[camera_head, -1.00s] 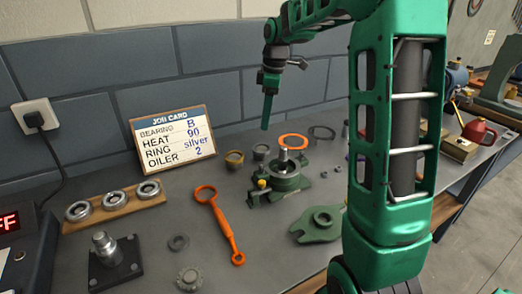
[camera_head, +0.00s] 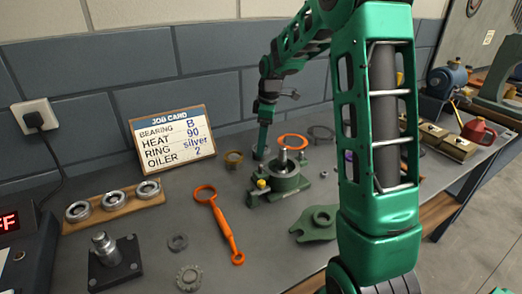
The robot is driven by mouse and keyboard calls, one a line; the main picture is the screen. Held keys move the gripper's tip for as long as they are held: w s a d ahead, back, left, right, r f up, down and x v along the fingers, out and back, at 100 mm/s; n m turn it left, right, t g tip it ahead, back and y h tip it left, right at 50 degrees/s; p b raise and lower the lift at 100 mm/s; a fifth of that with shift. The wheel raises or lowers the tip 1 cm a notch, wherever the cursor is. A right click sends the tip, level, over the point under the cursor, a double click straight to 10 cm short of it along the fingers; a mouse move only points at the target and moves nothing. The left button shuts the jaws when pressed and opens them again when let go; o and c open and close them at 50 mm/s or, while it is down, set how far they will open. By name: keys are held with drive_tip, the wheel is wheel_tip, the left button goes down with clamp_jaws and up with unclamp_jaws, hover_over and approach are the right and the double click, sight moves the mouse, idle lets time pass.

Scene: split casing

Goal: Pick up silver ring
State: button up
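A small silver ring (camera_head: 255,155) stands on the grey bench, between a brass-coloured ring (camera_head: 234,157) and the green casing half with a shaft. My gripper (camera_head: 262,151) points straight down at the silver ring, and its fingers hide much of it. The fingers show edge-on, so I cannot tell whether they are open or shut, or whether they touch the ring. A job card (camera_head: 173,139) behind reads ring silver.
The green casing half (camera_head: 274,187) stands close to the right of the ring. An orange ring (camera_head: 293,141) and a dark ring (camera_head: 321,133) lie behind it. An orange wrench (camera_head: 217,222) lies in front. Bearings on a wooden strip (camera_head: 114,205) are at left.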

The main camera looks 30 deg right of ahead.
drive_tip(key=shift+f, duration=0.4)
drive_tip(key=c, duration=1.2)
drive_tip(key=shift+r, duration=0.1)
